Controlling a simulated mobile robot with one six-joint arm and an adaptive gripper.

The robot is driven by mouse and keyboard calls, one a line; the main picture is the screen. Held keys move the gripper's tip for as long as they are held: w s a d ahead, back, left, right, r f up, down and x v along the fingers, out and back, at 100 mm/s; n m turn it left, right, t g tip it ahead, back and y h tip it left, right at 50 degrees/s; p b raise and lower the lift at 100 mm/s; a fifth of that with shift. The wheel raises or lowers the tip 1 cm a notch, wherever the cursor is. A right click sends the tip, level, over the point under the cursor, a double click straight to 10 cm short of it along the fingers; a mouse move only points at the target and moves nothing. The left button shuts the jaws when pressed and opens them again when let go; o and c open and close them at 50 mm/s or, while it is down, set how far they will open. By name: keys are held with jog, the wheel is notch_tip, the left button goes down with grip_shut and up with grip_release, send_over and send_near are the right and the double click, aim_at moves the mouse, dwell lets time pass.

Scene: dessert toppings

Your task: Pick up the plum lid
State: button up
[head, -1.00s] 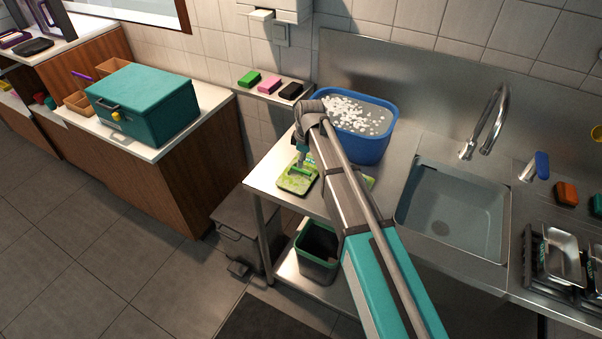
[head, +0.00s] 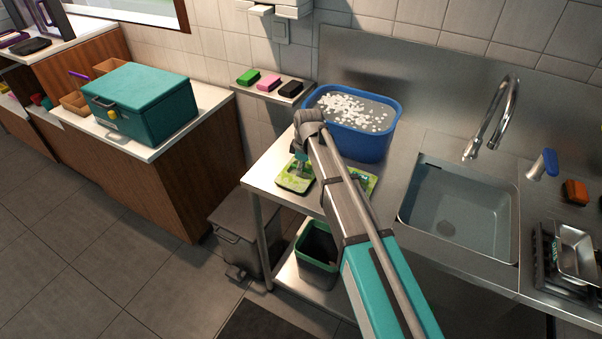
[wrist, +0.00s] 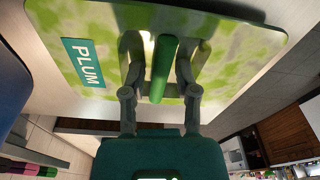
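The plum lid (wrist: 225,70) fills the top of the wrist view. It is flat, mottled green and pale, with a teal label reading PLUM and a green upright handle (wrist: 162,70). My gripper (wrist: 163,65) has one finger on each side of the handle. Narrow gaps appear between fingers and handle, so it looks open. In the head view my gripper (head: 300,160) is low over a green patterned lid (head: 291,182) on the steel counter, and my arm hides part of this area.
A blue tub (head: 365,140) with white bits stands just behind my gripper. Another green patterned piece (head: 366,184) shows right of my arm. The sink (head: 455,215) is further right, and a green-rimmed bin (head: 318,255) stands below. A teal box (head: 145,105) sits on the left counter.

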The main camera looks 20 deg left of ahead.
dwell(0.5)
grip_shut()
jog(key=shift+r, duration=0.25)
notch_tip(320, 180, up, 2)
jog(key=p, duration=0.2)
jog(key=shift+r+p, duration=0.1)
jog(key=shift+p, duration=0.25)
jog(key=s+d+r+p, duration=0.7)
jog(key=s+r+p, duration=0.3)
jog(key=s, duration=0.2)
jog(key=shift+d+r, duration=0.15)
jog(key=shift+s, duration=0.15)
dwell(0.8)
